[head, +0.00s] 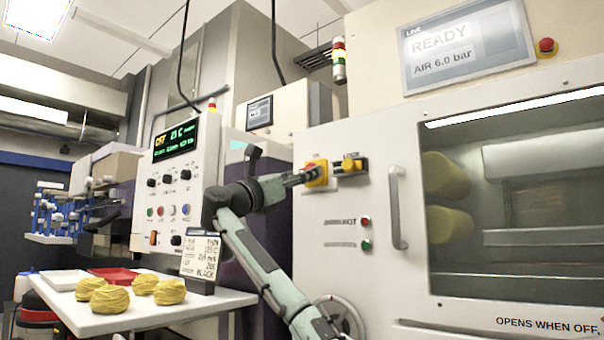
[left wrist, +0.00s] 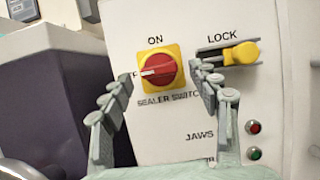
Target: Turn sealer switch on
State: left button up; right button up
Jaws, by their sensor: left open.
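The sealer switch (left wrist: 157,71) is a red rotary knob on a yellow square plate, with ON printed above it. Its pale pointer mark lies toward the left, where the label is mostly hidden by a finger and only an "F" shows. In the head view the switch (head: 318,172) sits on the white machine front. My left gripper (left wrist: 160,88) is open and faces the switch, one finger to each side and slightly below. In the head view the left gripper (head: 303,177) is close to the knob's left side; I cannot tell if it touches. My right gripper is not in view.
A yellow LOCK lever (left wrist: 241,54) sits just right of the switch. Red and green JAWS buttons (head: 366,222) are below. A door handle (head: 397,208) and glass door are farther right. A control panel (head: 176,185) reading OFF and a table (head: 150,312) with yellow bundles stand left.

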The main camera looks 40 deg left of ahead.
pick_arm(q)
jog(key=shift+w+r, duration=0.3)
jog(key=shift+w, duration=0.25)
jog(key=c, duration=1.2)
jog(key=shift+o, duration=0.2)
